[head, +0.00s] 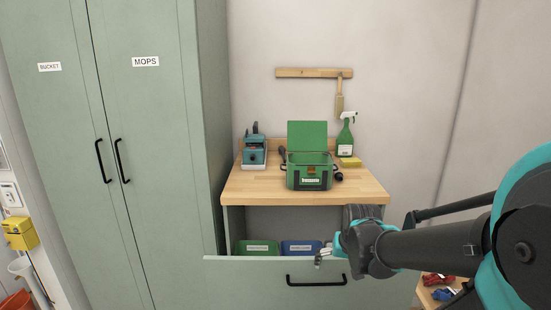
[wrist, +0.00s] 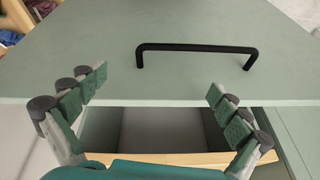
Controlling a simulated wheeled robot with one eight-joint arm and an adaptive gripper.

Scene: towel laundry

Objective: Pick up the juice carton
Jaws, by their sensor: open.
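I see no juice carton in either view. My gripper (head: 326,257) is at the top edge of the pulled-out drawer (head: 245,280), left of my dark forearm. In the wrist view my gripper (wrist: 157,85) is open, its two green-padded fingers wide apart with nothing between them. The fingers reach over the drawer's front edge, near the black bar handle (wrist: 195,47), and do not grasp it. The handle also shows in the head view (head: 316,284).
A green bin (head: 258,247) and blue bin (head: 300,247) sit in the drawer. The wooden worktop (head: 245,190) above holds an open green toolbox (head: 310,178), a teal device (head: 254,153) and a spray bottle (head: 346,135). Tall green cabinets (head: 150,170) stand left.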

